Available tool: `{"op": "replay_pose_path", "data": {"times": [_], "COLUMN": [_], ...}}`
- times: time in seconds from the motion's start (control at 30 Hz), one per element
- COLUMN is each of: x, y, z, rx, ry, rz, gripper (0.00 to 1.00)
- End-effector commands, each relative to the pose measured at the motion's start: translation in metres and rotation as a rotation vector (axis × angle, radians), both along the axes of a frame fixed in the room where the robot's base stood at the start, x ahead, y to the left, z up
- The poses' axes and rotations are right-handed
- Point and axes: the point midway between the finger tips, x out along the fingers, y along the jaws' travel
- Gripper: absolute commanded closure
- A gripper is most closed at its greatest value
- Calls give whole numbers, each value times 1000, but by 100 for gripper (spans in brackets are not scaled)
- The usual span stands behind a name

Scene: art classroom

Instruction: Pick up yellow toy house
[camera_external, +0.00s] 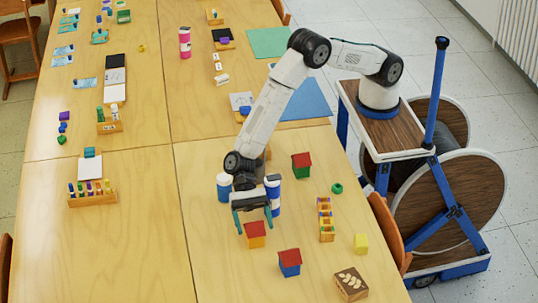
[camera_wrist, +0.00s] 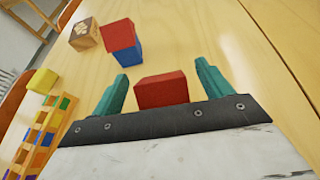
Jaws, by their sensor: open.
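The yellow toy house (camera_external: 256,241) has a red roof and stands on the table, just below my gripper (camera_external: 252,212) in the external view. In the wrist view, the red roof (camera_wrist: 162,91) shows between the teal fingers of my gripper (camera_wrist: 163,80), and the gripper mount hides the lower part. The fingers are open and spread to either side of the roof. I cannot tell whether they touch the house.
A blue house with red roof (camera_external: 289,265), a green house (camera_external: 301,168), a yellow cube (camera_external: 361,244), a wooden block (camera_external: 351,284) and a coloured rack (camera_external: 326,222) stand nearby. Blue-white cylinders (camera_external: 273,196) stand close behind the gripper. The table left of the house is clear.

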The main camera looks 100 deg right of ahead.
Motion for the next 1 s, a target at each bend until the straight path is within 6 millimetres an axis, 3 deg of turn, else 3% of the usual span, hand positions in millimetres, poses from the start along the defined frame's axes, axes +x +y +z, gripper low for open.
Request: {"op": "replay_pose_path", "data": {"times": [0.07, 0.23, 0.27, 0.63, 1.0], "x": [0, 0, 0, 0, 0], "y": [0, 0, 0, 0, 0], "z": [0, 0, 0, 10, 81], "rx": [0, 0, 0, 0, 2], "ry": [0, 0, 0, -2, -3], "rz": [0, 0, 0, 1, 1], "gripper": [22, 69, 71, 71, 71]}}
